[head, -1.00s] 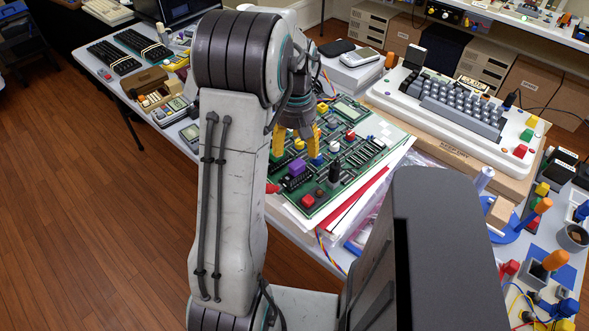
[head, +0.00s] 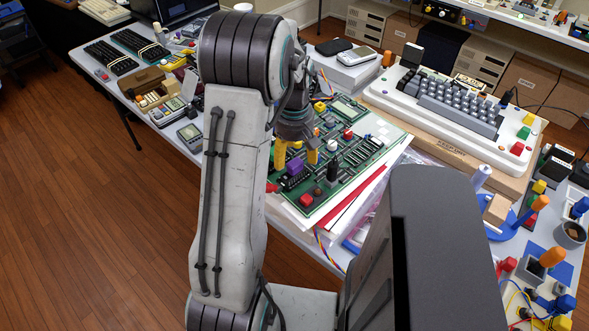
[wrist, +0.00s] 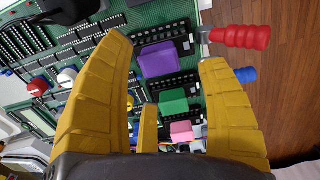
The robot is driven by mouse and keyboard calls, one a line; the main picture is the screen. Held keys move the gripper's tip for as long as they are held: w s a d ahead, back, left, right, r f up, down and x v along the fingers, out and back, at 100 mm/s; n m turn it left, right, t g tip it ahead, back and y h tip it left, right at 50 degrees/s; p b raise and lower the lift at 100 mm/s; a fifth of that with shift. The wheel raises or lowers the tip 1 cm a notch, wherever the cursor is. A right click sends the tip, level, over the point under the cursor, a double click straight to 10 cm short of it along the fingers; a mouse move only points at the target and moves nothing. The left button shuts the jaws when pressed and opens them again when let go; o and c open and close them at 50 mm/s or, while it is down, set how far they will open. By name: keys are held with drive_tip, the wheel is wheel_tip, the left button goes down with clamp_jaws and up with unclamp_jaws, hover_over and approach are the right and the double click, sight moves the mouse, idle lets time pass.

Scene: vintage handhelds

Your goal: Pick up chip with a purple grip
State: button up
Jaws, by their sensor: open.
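The chip with a purple grip (wrist: 160,60) sits on a green circuit board (wrist: 118,14) and shows between my yellow fingers in the wrist view. In the head view the purple grip (head: 295,167) is just below my gripper (head: 296,160). My gripper (wrist: 165,52) is open and empty, with its fingers spread on either side of the purple grip in the picture. I cannot tell how far above the board the fingertips are. A chip with a green grip (wrist: 173,102) and one with a pink grip (wrist: 181,131) lie nearer the palm, partly framed by the fingers.
A red-handled tool (wrist: 240,37) lies by the board's edge, with a blue piece (wrist: 246,75) near my right finger. A dark upright knob (head: 332,172) and a red block (head: 306,200) stand on the board. A cream keyboard computer (head: 450,105) is at the back right.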

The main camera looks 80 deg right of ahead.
sight(295, 162)
drive_tip(key=shift+s+a+f, duration=0.1)
drive_tip(key=shift+f, duration=1.9)
drive_tip(key=c, duration=1.3)
